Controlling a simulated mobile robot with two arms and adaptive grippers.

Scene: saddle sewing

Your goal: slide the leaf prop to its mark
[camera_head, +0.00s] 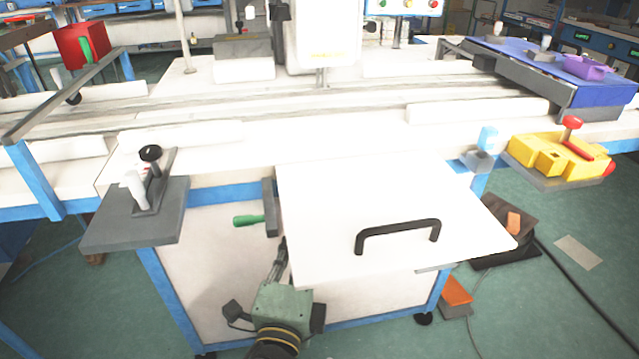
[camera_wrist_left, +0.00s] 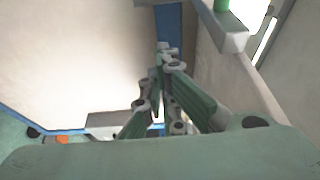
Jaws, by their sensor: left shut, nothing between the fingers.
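The leaf prop appears to be the grey bar (camera_head: 269,207) with a green knob (camera_head: 248,221) under the left edge of the white table leaf (camera_head: 390,205). In the left wrist view, a grey bar (camera_wrist_left: 228,32) with a green knob (camera_wrist_left: 221,5) is at the upper right. My left gripper (camera_head: 281,245) is just below the bar, at the leaf's left edge. Its fingers (camera_wrist_left: 164,52) are shut and empty, apart from the green knob. The leaf looks raised and has a black handle. I cannot make out the mark. My right gripper is in neither view.
A grey side shelf (camera_head: 105,228) with a small clamp stands to the left. A yellow box (camera_head: 555,155) with red levers is at the right. A blue-and-white frame carries the table. An orange pedal (camera_head: 457,290) and cables lie on the green floor.

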